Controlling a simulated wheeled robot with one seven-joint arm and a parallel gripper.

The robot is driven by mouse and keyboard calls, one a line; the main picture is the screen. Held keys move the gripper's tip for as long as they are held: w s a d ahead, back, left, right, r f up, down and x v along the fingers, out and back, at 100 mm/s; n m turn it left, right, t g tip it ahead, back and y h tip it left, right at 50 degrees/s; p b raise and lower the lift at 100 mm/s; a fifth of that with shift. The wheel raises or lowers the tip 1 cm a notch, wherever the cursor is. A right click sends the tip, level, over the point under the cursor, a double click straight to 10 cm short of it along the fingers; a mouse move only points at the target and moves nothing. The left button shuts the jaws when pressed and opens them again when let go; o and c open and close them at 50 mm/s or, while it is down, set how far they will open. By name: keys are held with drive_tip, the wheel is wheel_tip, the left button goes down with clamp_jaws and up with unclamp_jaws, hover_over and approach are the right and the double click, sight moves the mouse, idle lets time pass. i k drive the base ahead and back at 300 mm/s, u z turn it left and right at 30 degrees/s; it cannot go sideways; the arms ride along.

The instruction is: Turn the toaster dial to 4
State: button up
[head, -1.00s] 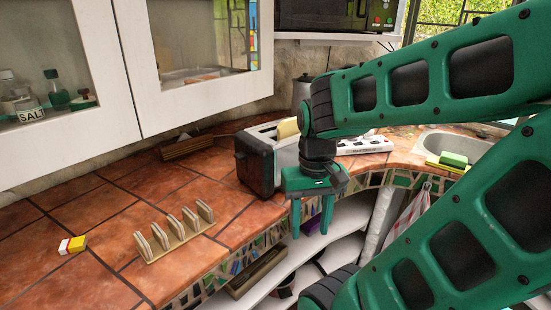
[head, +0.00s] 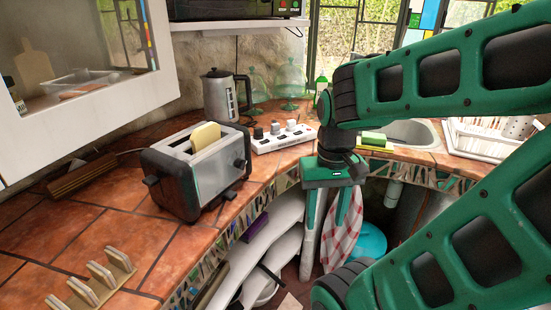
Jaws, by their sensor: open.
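The toaster (head: 197,168) stands on the tiled counter, silver with black ends, with a slice of bread (head: 206,136) sticking out of its slot. A black lever (head: 151,181) shows on its near-left end. A dark knob (head: 239,163) shows on its right long side, possibly the dial; its setting is too small to read. My gripper (head: 329,227) is open and empty, pointing down in front of the counter edge, to the right of the toaster and apart from it.
A power strip (head: 284,137) with plugs lies behind the toaster, near a metal kettle (head: 225,96). A toast rack (head: 98,277) stands at the front left. A sink (head: 405,132) and dish rack (head: 490,137) are at right. A wall cabinet (head: 95,75) overhangs the left counter.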

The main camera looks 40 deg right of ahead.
sight(240, 164)
drive_tip(key=z, duration=1.9)
drive_tip(key=k, duration=1.1)
drive_tip(key=u, duration=0.1)
drive_tip(key=i, duration=0.45)
drive_tip(key=u, duration=0.05)
